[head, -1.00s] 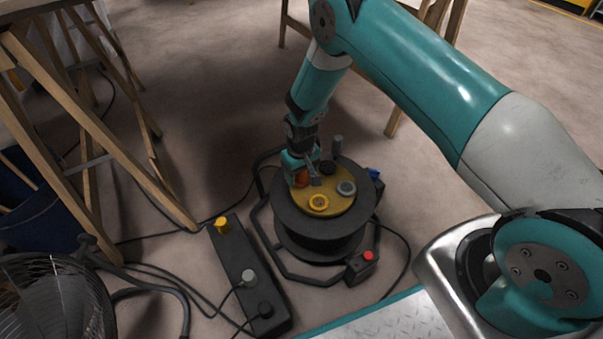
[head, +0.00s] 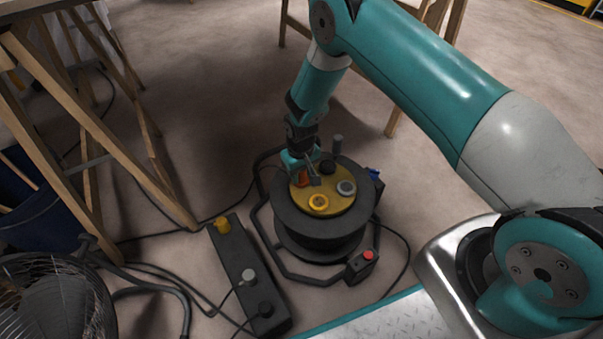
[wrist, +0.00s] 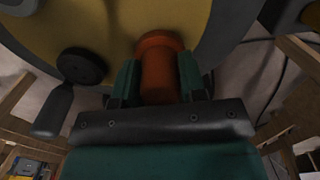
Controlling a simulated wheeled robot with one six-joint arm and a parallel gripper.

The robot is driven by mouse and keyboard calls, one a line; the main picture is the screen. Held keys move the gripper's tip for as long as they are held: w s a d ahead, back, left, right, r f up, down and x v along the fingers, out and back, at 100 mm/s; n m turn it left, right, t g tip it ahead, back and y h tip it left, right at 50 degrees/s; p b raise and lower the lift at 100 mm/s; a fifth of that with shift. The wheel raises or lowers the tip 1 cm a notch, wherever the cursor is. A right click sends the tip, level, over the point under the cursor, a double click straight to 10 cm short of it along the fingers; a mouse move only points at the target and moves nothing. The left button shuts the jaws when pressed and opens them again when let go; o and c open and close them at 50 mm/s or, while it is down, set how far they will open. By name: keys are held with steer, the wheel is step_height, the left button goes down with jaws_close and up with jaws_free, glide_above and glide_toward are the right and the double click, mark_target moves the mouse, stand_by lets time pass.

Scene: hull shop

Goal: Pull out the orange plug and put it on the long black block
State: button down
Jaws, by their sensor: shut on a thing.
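The orange plug (wrist: 160,68) is between the two fingers of my gripper (wrist: 160,82), which is shut on it. In the head view the plug (head: 304,179) shows only as a small orange patch beside my gripper (head: 308,176), at the yellow top face (head: 330,200) of a black cable reel. I cannot tell whether the plug is still seated in its socket. The long black block (head: 238,258) lies on the floor left of the reel. A yellow plug (head: 222,225) stands at its far end, and grey (head: 248,274) and black (head: 265,309) plugs at its near end.
The reel (head: 320,235) has a yellow ring socket (head: 318,202), a grey one (head: 346,188) and an upright crank handle (head: 338,146). A red-button box (head: 364,263) sits at its frame. Cables, a fan (head: 50,305) and wooden trestle legs (head: 150,180) stand left.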

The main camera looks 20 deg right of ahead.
steer(key=shift+r, duration=0.15)
steer(key=shift+r+p, duration=2.45)
steer(key=shift+r, duration=0.45)
